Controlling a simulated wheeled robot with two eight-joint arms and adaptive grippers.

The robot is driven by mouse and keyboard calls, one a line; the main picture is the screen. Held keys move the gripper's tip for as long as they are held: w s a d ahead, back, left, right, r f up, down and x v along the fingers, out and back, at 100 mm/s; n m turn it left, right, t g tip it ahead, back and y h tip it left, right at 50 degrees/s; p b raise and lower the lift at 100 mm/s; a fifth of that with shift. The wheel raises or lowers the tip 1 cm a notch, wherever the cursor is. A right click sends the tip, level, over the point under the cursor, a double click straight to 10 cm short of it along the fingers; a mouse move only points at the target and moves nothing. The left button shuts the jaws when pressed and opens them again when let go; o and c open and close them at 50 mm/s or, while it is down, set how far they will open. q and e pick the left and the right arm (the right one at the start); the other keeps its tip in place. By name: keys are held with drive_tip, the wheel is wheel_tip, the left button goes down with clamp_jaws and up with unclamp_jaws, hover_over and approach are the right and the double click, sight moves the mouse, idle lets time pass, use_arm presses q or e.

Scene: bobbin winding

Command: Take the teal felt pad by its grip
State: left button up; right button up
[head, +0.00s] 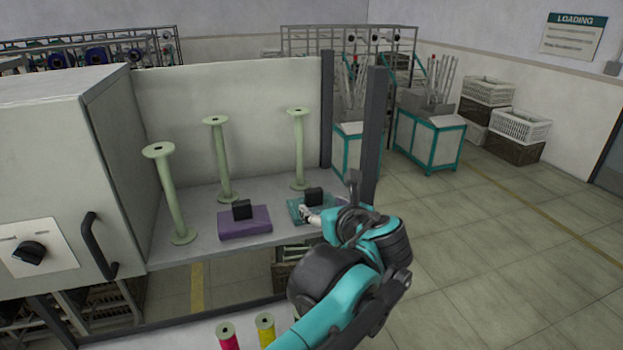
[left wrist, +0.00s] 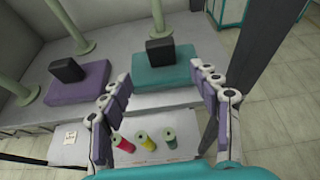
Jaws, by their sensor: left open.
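The teal felt pad (head: 297,204) lies on the grey shelf (head: 190,247), near its right end. Its grip, a black block (head: 313,194), stands up from the top. In the left wrist view the teal pad (left wrist: 165,72) and its black grip (left wrist: 160,50) are ahead of the fingers, in line with the gap. My left gripper (head: 308,214) is at the pad's near side in the head view and covers part of it. In the left wrist view the left gripper (left wrist: 161,76) is open, with nothing between its fingers. My right gripper is not in view.
A purple pad (head: 245,228) with a black grip lies left of the teal one. Pale green spindles (head: 220,160) stand behind and left. A dark post (head: 373,130) rises at the shelf's right end. Red and yellow spools (head: 265,330) stand on a lower surface in front.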

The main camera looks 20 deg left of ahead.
sight(315, 197)
use_arm(q)
drive_tip(key=w+a, duration=0.2)
drive_tip(key=w, duration=0.1)
drive_tip(key=shift+w+a+f, duration=0.15)
drive_tip(key=shift+w+a, duration=0.05)
drive_tip(key=shift+w, duration=0.1)
drive_tip(key=shift+p+x, duration=0.95)
drive_tip(key=shift+x, duration=0.05)
drive_tip(key=shift+d+x, duration=0.2)
drive_tip(key=shift+x, duration=0.95)
drive_tip(key=shift+w+a+f, duration=0.25)
drive_tip(key=shift+w+f, duration=0.05)
drive_tip(key=shift+w, duration=0.1)
drive_tip(key=shift+s, duration=0.15)
drive_tip(key=shift+s+d+r, duration=0.15)
drive_tip(key=shift+d, duration=0.05)
drive_tip(key=c, duration=1)
drive_tip(key=shift+c, duration=1.4)
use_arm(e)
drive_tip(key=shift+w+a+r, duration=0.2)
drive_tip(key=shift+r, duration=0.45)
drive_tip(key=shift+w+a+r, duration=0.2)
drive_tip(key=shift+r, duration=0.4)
